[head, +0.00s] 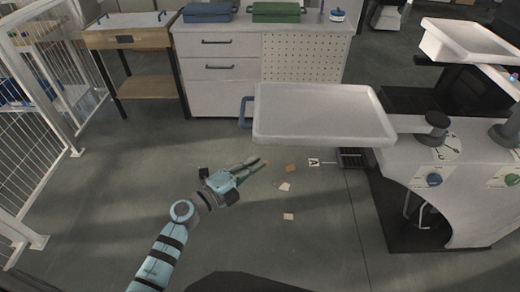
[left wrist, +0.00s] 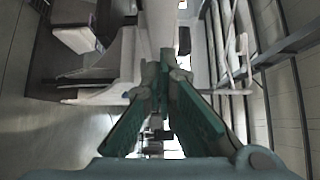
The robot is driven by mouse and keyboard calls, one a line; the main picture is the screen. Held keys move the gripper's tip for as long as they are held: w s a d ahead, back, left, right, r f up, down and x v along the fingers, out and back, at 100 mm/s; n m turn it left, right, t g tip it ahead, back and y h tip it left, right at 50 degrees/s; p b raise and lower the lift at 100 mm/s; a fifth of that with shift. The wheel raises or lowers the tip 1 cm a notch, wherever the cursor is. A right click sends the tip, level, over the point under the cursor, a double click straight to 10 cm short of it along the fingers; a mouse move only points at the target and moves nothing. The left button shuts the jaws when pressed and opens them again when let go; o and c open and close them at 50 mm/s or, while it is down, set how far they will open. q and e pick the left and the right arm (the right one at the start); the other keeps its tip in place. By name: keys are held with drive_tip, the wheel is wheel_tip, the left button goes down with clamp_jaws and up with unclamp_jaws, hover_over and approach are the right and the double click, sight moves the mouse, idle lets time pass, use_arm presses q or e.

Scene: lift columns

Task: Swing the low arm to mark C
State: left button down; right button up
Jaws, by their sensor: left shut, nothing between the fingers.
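The low arm carries a wide white tray (head: 320,115) that reaches left from a pivot with a dark knob (head: 437,128). A blue handle (head: 246,112) is on the tray's left end. A pale dial (head: 447,149) below the knob bears marks, and one looks like a C. The pointer's exact reading is too small to tell. My left gripper (head: 264,163) is shut and empty, lower in the picture than the tray's left part and apart from the handle. Its teal fingers (left wrist: 163,75) fill the middle of the left wrist view. My right gripper is not in view.
A second white tray (head: 465,42) is at the upper right. A white cabinet (head: 222,85) and a wooden bench (head: 140,88) stand behind. A white rail fence (head: 40,130) is at the left. Small cards (head: 288,216) lie on the open floor.

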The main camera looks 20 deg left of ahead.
use_arm(q)
drive_tip(key=w+b, duration=0.1)
drive_tip(key=w, duration=0.4)
drive_tip(key=shift+w, duration=0.35)
